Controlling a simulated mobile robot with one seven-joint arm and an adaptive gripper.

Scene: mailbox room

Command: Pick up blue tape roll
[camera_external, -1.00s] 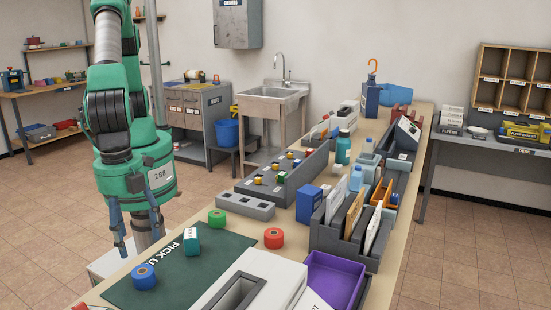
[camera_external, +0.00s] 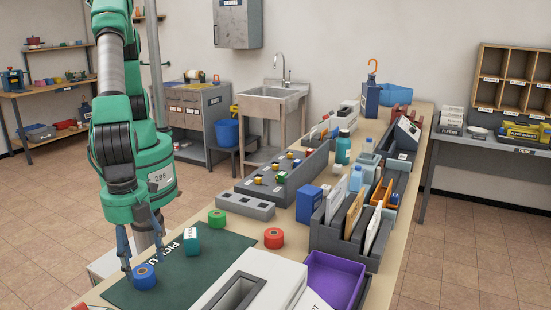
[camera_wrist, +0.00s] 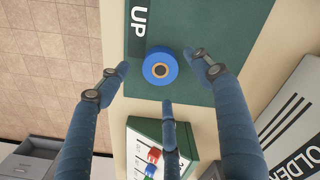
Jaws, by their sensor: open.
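The blue tape roll (camera_external: 145,277) lies flat on the dark green mat (camera_external: 205,273) near the front edge of the workbench. In the wrist view the roll (camera_wrist: 160,67) shows its orange inner ring, next to the white "UP" lettering. My gripper (camera_external: 145,262) is open and empty, its blue fingers pointing down close above the roll. In the wrist view the fingers (camera_wrist: 162,80) are spread around the near side of the roll, apart from it.
A teal labelled box (camera_external: 191,242) stands on the mat. A white slotted box (camera_external: 265,272) and a purple tray (camera_external: 334,280) stand to the right.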

